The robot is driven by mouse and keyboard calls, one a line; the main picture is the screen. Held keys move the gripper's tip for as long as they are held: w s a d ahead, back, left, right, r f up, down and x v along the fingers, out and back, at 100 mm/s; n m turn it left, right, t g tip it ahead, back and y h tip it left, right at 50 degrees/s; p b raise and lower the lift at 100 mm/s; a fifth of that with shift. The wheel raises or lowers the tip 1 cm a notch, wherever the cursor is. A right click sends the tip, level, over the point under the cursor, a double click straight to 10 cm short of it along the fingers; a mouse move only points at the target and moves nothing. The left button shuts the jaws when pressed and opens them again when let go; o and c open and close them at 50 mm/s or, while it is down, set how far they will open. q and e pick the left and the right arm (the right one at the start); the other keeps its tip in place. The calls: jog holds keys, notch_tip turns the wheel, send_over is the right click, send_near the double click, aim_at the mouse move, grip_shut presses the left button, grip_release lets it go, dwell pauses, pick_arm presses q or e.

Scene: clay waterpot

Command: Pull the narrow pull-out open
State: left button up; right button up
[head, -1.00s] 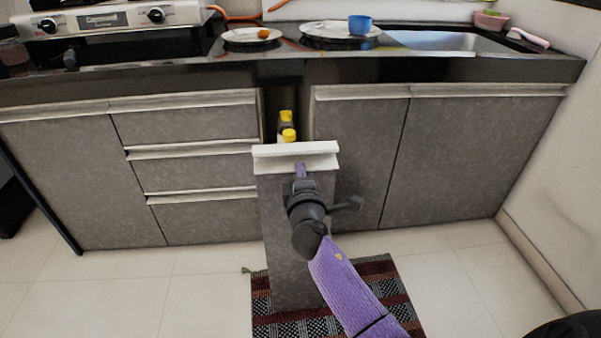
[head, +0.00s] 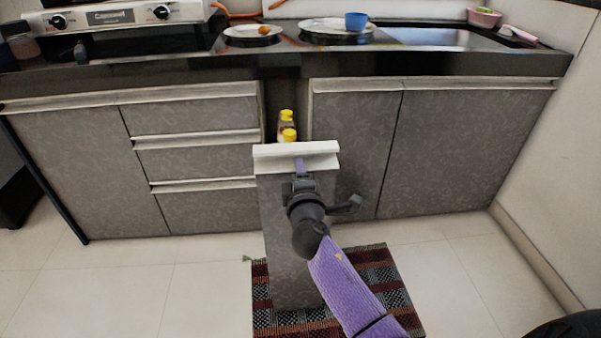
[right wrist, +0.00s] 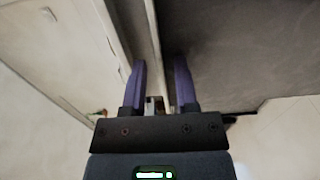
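The narrow pull-out (head: 285,240) is a tall grey-fronted unit with a white handle strip (head: 297,150) along its top edge. It stands well out from the cabinet row, with yellow-capped bottles (head: 287,130) visible behind its front. My right gripper (head: 299,167) is at the middle of the handle strip, its arm reaching in from below. The fingertip contact is partly hidden. My left gripper is not in view.
A patterned mat (head: 375,275) lies on the tiled floor under the pull-out. Closed drawers (head: 195,158) are on the left and closed doors (head: 460,150) on the right. A dark counter holds plates, a blue cup (head: 356,21) and a stove. A wall bounds the right side.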

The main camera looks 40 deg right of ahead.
pick_arm(q)
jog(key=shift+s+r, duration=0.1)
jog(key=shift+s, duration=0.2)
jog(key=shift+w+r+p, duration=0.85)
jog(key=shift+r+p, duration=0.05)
jog(key=shift+p, duration=0.3)
pick_arm(e)
jog(key=v, duration=1)
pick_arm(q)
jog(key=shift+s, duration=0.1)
pick_arm(e)
jog(key=shift+f, duration=0.1)
